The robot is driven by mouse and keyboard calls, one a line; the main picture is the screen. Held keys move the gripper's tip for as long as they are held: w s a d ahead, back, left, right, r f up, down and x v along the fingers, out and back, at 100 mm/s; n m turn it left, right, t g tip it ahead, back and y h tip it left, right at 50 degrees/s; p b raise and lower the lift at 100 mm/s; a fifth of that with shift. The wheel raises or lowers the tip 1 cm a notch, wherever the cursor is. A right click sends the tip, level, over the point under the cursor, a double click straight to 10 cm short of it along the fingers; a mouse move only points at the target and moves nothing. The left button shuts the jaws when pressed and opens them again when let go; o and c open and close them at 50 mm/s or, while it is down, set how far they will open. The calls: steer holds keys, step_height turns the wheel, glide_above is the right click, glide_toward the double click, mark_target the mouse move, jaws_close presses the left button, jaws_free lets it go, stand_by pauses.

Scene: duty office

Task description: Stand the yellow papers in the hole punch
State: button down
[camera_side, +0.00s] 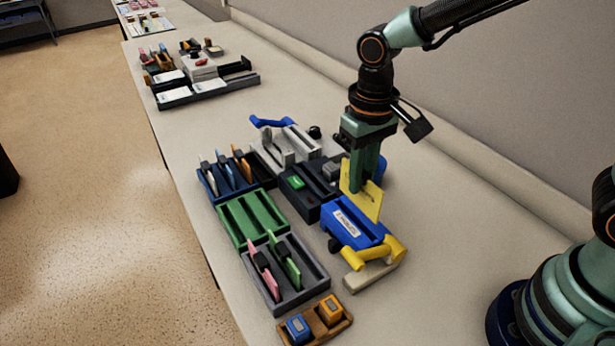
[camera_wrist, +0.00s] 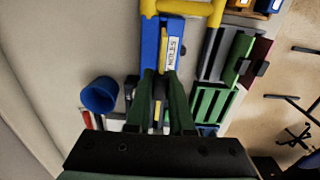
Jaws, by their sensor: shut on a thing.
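The yellow papers (camera_side: 364,203) are a thin sheet held upright and slightly tilted in my gripper (camera_side: 360,183). In the wrist view they show edge-on as a yellow strip (camera_wrist: 163,48) ahead of my gripper (camera_wrist: 160,76). My gripper points down and is shut on their upper part. The hole punch (camera_side: 345,224) is blue with a white label and a yellow handle (camera_side: 374,254). It also shows in the wrist view (camera_wrist: 149,40). The papers' lower edge is at or just above the punch's top; I cannot tell whether it is inside the slot.
A black device with a green top (camera_side: 303,198) stands close left of the papers. Beyond it is a grey punch with a blue handle (camera_side: 270,122). A green tray (camera_side: 250,218), a grey tray (camera_side: 284,292) and a stamp tray (camera_side: 336,327) lie nearby. Bare table runs along the wall.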

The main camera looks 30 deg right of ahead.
mark_target(358, 202)
steer(key=shift+f, duration=3.2)
steer(key=c, duration=0.7)
jaws_free()
steer(key=shift+r, duration=0.1)
steer(key=shift+r, duration=4.45)
